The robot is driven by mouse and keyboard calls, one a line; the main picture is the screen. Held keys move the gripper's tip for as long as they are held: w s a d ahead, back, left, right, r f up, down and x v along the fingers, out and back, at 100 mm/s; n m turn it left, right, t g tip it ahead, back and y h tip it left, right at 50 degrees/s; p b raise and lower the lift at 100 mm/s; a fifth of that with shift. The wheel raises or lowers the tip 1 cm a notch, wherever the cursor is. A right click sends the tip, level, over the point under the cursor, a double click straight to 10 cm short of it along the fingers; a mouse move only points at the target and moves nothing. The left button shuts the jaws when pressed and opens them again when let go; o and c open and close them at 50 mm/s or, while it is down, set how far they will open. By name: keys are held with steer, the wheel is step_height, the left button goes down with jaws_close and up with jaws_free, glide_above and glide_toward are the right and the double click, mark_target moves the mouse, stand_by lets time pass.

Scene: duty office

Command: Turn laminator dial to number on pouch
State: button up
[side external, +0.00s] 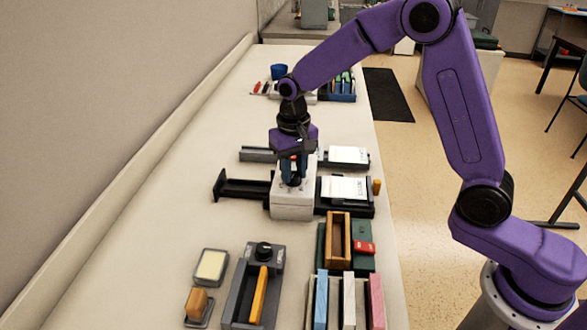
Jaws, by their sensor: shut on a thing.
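The laminator is a white block (291,208) in the middle of the table, with a black tray out to each side. My gripper (293,178) points straight down over the top of the white block. Its fingers are shut on the small dark dial there. The fingers hide most of the dial, so its setting cannot be read. A white pouch (343,188) with faint print lies on the black right-hand tray (358,210). The print is too small to read.
Behind the laminator lies a slim grey device with a white sheet (348,155). In front are a wooden box (338,240), a red-marked green box (363,248), a grey tray with a black knob (264,251), a stamp (196,301) and an ink pad (211,266). A blue cup (278,71) stands far back.

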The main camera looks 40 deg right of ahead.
mark_target(295, 177)
stand_by(0.4)
steer(key=o, duration=1.1)
steer(key=shift+c, duration=0.2)
steer(key=shift+r, duration=0.1)
step_height(295, 177, up, 17)
steer(key=shift+r, duration=0.15)
steer(key=s+d+f+n, duration=0.2)
steer(key=s+f+n, duration=0.2)
steer(key=s, duration=0.6)
steer(key=s+d+f+n, duration=0.3)
steer(key=s+f+n, duration=0.1)
steer(key=s, duration=0.7)
steer(key=s+d+f+n, duration=0.3)
steer(key=s+n, duration=0.3)
steer(key=s, duration=0.5)
steer(key=shift+s+f+n, duration=0.2)
steer(key=shift+f+n, duration=0.1)
steer(key=shift+f, duration=0.25)
